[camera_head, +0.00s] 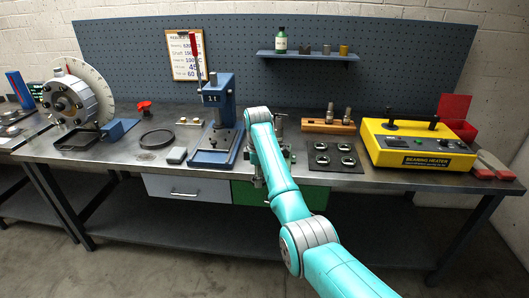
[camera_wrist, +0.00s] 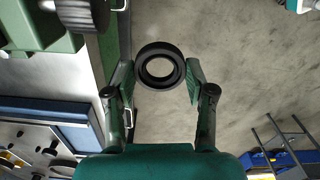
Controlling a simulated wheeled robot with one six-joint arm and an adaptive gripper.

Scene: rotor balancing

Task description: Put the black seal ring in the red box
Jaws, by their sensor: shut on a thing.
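The black seal ring (camera_wrist: 147,83) shows in the wrist view, between my fingertips. My gripper (camera_wrist: 161,74) is shut on it, with one finger on either side of its rim. The bare floor is behind the ring in this view, so it is out past the bench's front edge. In the head view my arm hides the ring and most of my gripper. The red box (camera_head: 463,131) stands at the back right of the bench, behind the yellow bearing heater, with its red lid (camera_head: 453,107) raised.
The yellow bearing heater (camera_head: 418,146) stands before the red box. A dark mat with several rings (camera_head: 333,158) and a wooden block with metal parts (camera_head: 327,126) lie left of it. A blue press (camera_head: 219,118) stands mid-bench. Red-handled tools (camera_head: 490,167) lie at the right edge.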

